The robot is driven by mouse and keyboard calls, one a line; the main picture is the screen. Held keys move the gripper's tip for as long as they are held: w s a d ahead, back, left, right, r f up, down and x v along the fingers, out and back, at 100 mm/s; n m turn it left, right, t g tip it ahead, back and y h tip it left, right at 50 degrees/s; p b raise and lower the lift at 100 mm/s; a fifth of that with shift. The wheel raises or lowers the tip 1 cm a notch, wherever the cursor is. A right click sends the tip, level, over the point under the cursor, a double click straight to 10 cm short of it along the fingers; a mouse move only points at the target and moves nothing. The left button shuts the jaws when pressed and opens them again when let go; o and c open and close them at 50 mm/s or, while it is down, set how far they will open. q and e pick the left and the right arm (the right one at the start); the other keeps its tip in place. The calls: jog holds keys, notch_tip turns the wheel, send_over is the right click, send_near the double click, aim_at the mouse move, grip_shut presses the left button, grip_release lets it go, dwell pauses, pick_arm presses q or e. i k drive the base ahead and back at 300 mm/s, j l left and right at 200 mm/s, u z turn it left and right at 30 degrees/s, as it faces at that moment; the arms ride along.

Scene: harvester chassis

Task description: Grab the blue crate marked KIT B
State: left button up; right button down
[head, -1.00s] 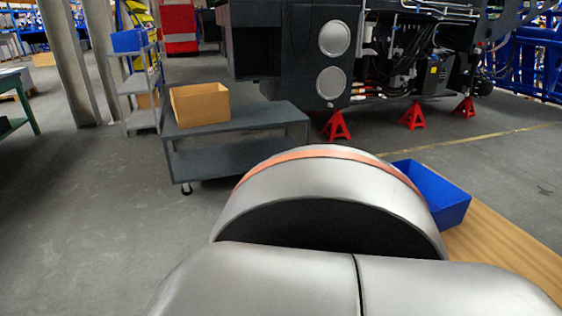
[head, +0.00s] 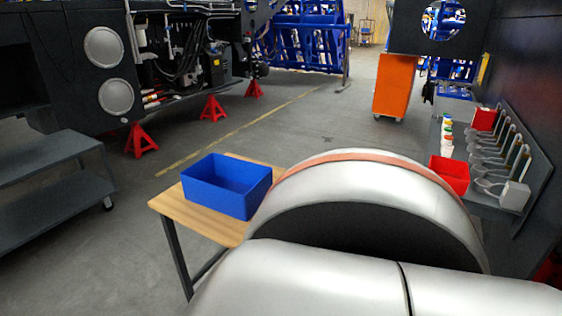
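A blue open-topped crate (head: 226,187) sits on a wooden-topped table (head: 172,208) left of centre in the head view. I see no KIT B marking on the sides that show. The crate looks empty as far as its inside shows. Part of the table and the crate's right edge are close to or behind my own silver body part in the foreground. Neither of my grippers is in view.
A grey cart (head: 50,165) stands at the left. Red jack stands (head: 140,140) are under the dark chassis (head: 60,65). An orange cabinet (head: 394,86) stands behind. A red bin (head: 449,173) is on a grey bench at the right. Open floor lies beyond the table.

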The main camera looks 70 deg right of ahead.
aim_at(235, 188)
jog(key=z, duration=1.95)
jog(key=i+j+z, duration=0.1)
jog(key=z, duration=0.35)
jog(key=i+j+z, duration=0.15)
jog(key=z, duration=0.35)
jog(key=i+j+z, duration=0.15)
jog(key=j, duration=0.15)
jog(key=j+z, duration=0.1)
jog(key=j, duration=0.2)
jog(key=i+j+z, duration=0.15)
jog(key=j, duration=0.2)
